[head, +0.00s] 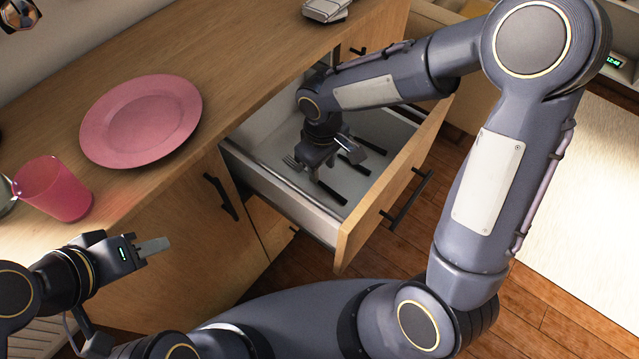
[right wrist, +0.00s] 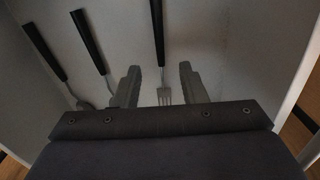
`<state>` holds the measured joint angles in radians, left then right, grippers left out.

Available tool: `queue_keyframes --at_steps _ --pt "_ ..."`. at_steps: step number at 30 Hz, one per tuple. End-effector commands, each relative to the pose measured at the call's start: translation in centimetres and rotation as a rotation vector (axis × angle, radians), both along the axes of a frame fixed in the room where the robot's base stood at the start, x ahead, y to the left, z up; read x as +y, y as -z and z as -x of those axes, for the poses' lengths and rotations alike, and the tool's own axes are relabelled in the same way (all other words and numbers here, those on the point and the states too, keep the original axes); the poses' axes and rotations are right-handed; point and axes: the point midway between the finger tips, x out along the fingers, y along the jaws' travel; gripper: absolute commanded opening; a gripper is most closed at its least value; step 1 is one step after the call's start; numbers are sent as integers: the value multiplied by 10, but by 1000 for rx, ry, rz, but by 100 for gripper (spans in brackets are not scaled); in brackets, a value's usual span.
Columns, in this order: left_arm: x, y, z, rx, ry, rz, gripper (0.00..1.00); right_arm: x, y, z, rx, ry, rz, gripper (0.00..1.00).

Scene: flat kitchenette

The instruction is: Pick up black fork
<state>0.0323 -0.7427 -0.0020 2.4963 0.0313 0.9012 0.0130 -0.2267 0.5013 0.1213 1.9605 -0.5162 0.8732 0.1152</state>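The black-handled fork (right wrist: 158,35) lies on the floor of the open drawer (head: 263,179), its metal tines toward my right gripper. It also shows in the head view (head: 331,192), partly covered by the gripper. My right gripper (right wrist: 160,82) is open, with one finger on each side of the fork's metal end in the right wrist view. In the head view it reaches down into the drawer (head: 343,162). Whether the fingers touch the fork cannot be told. My left gripper (head: 152,247) is away from the drawer, near the counter's front; its finger gap is not clear.
Two more black-handled utensils (right wrist: 88,42) (right wrist: 45,52) lie left of the fork in the right wrist view, one a spoon. Drawer walls surround my right gripper closely. A pink plate (head: 140,120) and pink cup (head: 52,188) stand on the counter (head: 225,50).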

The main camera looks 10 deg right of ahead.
Motion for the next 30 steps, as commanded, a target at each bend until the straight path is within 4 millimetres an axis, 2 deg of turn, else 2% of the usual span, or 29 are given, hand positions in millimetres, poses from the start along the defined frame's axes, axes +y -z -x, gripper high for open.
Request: queue_keyframes --at_steps 9,19,27,30 --pt "0 16 0 0 0 0 36 0 47 1 2 2 2 38" --pt "0 16 0 0 0 0 36 0 52 1 0 2 0 38" --pt "0 16 0 0 0 0 36 0 52 1 0 2 0 3" --pt "0 16 0 0 0 0 36 0 52 1 0 2 0 0"
